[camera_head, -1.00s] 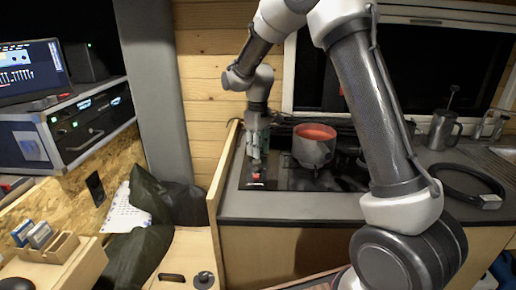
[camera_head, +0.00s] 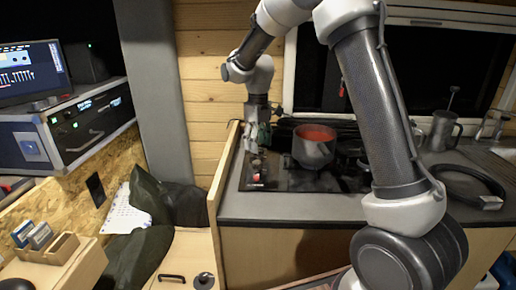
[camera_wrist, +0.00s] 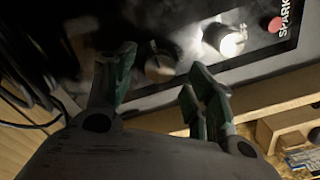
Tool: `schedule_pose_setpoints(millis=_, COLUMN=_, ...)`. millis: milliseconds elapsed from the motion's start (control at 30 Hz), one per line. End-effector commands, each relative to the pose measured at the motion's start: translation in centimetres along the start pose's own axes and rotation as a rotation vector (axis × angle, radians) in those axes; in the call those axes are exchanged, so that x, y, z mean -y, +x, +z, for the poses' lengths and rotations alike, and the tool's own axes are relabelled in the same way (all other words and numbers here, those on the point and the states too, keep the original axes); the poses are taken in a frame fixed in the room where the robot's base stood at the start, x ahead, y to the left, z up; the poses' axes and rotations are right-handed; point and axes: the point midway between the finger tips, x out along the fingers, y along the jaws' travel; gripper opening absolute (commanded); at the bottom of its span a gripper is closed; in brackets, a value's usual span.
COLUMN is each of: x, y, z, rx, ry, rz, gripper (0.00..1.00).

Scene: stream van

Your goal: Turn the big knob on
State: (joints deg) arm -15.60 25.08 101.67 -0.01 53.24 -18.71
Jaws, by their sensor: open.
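A dark round knob (camera_wrist: 160,64) sits on the black control panel (camera_wrist: 120,98) in the wrist view. A second knob (camera_wrist: 224,40), brightly lit, is to its right, with lettering beside it that seems to read OFF. Which of the two is bigger I cannot tell for sure. My gripper (camera_wrist: 158,76) is open, its green-edged fingers apart, with the dark knob showing between and beyond the tips. Contact is not visible. In the head view my gripper (camera_head: 254,146) is just above the panel at the left end of the cooktop.
A red button (camera_wrist: 276,24) next to SPARK lettering is on the panel's right. A pot (camera_head: 312,152) with red contents stands on the cooktop close right of my gripper. A wooden partition (camera_head: 222,180) rises on the left. A black ring-shaped object (camera_head: 470,184) lies on the counter.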

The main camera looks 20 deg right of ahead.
Motion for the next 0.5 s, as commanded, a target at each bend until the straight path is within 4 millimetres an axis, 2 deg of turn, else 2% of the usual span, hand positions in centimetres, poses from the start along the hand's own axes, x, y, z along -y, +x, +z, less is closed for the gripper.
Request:
schedule_pose_setpoints(millis=100, x=0.0, y=-2.9, z=-0.1, rx=-0.005, ry=0.000, rz=0.002, gripper=0.54)
schedule_pose_setpoints(millis=300, x=0.0, y=-7.0, z=-0.1, rx=-0.004, ry=0.000, rz=0.002, gripper=0.54)
schedule_pose_setpoints(millis=500, x=0.0, y=-9.1, z=-0.1, rx=-0.002, ry=0.000, rz=0.001, gripper=0.54)
